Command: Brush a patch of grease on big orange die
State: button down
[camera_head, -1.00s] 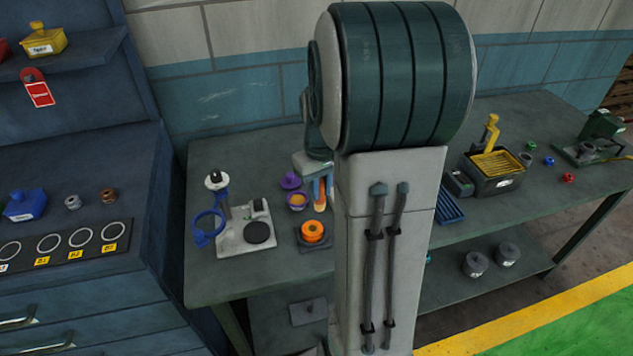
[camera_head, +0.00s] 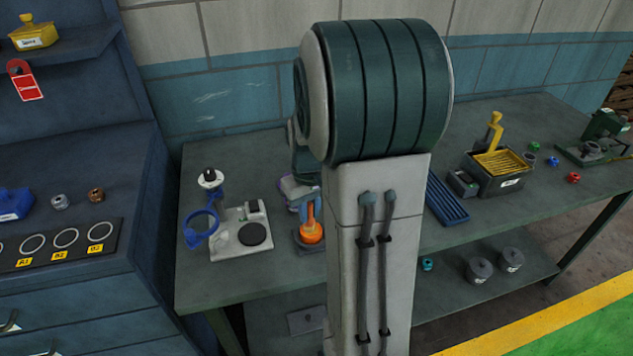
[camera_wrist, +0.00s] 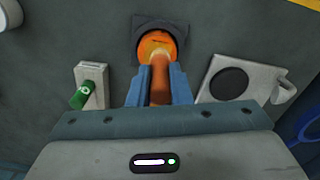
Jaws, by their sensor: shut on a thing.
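The big orange die (camera_head: 311,236) sits on a dark square base (camera_wrist: 138,42) on the workbench. In the wrist view the orange die (camera_wrist: 152,42) is straight ahead of my fingertips. My gripper (camera_wrist: 160,74) has blue fingers shut on a brush (camera_wrist: 160,88) with an orange-brown body. The brush points down at the die, and its lower end overlaps the die's top in both views. I cannot tell whether it touches. Any grease on the die is not clear to see. A purple thing (camera_head: 289,187) is mostly hidden behind my gripper.
A light plate with a black disc (camera_head: 252,234) and a blue ring (camera_head: 201,229) stand left of the die. A grey block with a green part (camera_wrist: 81,97) is on its other side. A black bin with a yellow grate (camera_head: 497,172) is further right. My arm hides the middle of the bench.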

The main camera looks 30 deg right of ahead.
jog(key=shift+w+a, duration=0.15)
jog(key=shift+a, duration=0.65)
jog(key=shift+w+d, duration=0.1)
jog(key=shift+d, duration=0.1)
jog(key=d, duration=0.1)
jog(key=s+d, duration=0.1)
jog(key=d, duration=0.1)
jog(key=shift+d, duration=0.15)
jog(key=shift+s+d+r+p, duration=0.1)
jog(key=shift+d+r+p, duration=0.05)
jog(key=shift+r+p, duration=0.15)
notch_tip(320, 180, up, 8)
jog(key=p, duration=0.5)
jog(key=shift+f, duration=0.2)
jog(key=shift+f, duration=0.1)
